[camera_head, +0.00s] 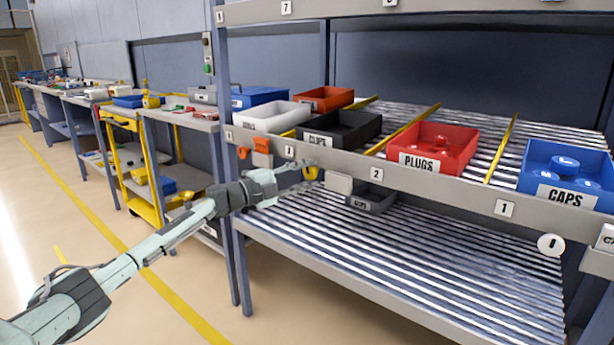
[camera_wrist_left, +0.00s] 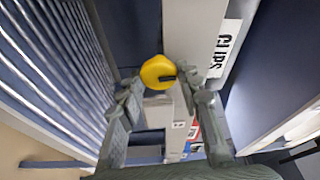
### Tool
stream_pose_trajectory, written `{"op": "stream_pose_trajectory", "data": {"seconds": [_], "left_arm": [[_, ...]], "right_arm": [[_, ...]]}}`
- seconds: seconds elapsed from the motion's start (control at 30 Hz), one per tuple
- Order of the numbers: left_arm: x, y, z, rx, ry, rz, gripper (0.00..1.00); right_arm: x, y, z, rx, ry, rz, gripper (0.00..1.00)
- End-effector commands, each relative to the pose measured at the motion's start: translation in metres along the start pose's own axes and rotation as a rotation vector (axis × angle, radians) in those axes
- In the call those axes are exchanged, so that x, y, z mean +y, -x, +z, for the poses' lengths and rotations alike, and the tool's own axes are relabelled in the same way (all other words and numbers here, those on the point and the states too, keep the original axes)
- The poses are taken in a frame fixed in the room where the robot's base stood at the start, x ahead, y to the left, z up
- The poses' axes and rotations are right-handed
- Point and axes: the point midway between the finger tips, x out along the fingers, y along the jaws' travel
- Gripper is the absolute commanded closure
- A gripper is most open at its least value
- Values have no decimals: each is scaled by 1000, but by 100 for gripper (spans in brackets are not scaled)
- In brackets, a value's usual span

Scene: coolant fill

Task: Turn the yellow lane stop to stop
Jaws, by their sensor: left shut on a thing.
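The yellow lane stop (camera_head: 311,173) is a small round knob on the front rail of the upper flow shelf, between the labels 3 and 2. It also shows in the left wrist view (camera_wrist_left: 158,72), with a dark notch on its right side. My left gripper (camera_head: 299,179) reaches in from the left and is shut on the yellow lane stop. Its two fingers stand on either side of the knob in the wrist view. The fingers partly hide the knob in the head view. The right gripper is not in view.
Bins stand on the sloped upper shelf: white (camera_head: 270,116), black CLIPS (camera_head: 339,131), red PLUGS (camera_head: 437,143) and blue CAPS (camera_head: 566,172). A grey bin (camera_head: 371,199) hangs near below. The lower roller shelf (camera_head: 400,250) is largely clear.

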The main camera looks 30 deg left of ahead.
Motion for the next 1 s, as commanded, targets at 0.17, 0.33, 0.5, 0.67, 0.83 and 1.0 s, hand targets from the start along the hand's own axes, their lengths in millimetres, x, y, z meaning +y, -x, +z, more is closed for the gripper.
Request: {"op": "stream_pose_trajectory", "data": {"seconds": [0.17, 0.33, 0.5, 0.67, 0.83, 1.0], "left_arm": [[0, -4, 1, 1, -91, 31, 100], [0, -6, 0, 2, -142, 47, 100], [1, -7, 0, 2, -165, 54, 100], [1, -7, 0, 2, -171, 56, 100], [1, -7, 0, 1, -171, 56, 100], [1, -7, 0, 1, -170, 55, 53]], "right_arm": [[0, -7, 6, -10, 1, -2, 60], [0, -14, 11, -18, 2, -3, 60], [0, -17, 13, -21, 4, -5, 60], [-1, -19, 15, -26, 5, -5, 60], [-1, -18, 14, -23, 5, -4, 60], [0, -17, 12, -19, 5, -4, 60]]}}
